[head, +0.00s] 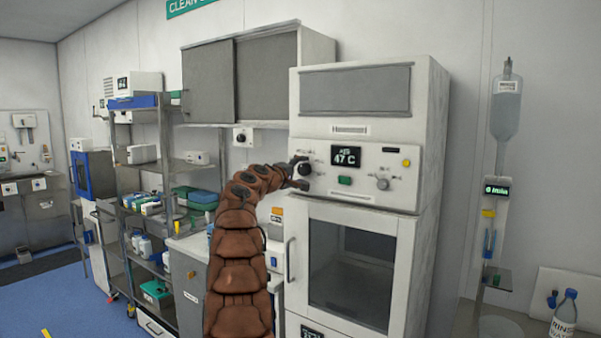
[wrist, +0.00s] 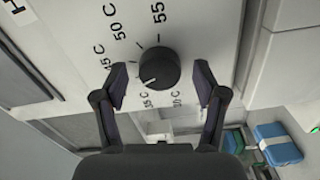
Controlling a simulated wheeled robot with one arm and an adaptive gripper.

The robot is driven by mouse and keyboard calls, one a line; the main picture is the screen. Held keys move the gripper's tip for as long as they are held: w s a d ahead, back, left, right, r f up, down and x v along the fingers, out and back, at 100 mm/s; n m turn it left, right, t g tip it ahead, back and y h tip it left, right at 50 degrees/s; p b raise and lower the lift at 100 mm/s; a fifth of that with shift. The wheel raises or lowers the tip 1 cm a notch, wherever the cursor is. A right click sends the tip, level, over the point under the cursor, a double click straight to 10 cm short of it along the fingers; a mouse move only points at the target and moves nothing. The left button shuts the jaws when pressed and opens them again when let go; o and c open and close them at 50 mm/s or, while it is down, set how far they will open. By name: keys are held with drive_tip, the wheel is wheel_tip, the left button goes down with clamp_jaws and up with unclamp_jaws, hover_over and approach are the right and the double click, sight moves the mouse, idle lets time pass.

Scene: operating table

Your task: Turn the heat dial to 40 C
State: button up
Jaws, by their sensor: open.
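The black heat dial (wrist: 158,68) sits on the white panel in the wrist view, with labels 45 C, 50 C and 55 around it and smaller ones, apparently 35 C and 30 C, below it. Its pale mark points to the lower left. Any label there is hidden by a finger. My gripper (wrist: 160,80) is open, its fingers on either side of the dial with a visible gap. In the head view my gripper (head: 298,174) is at the dark dial (head: 305,169) on the cabinet. The display (head: 345,156) reads 47 C.
A green button (head: 345,181), a second knob (head: 383,184) and a yellow button (head: 406,163) share the panel. A glass-doored compartment (head: 350,265) lies below. A shelf rack (head: 150,200) with boxes stands to the left.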

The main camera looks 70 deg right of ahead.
drive_tip(key=v, duration=1.2)
idle(0.6)
idle(0.5)
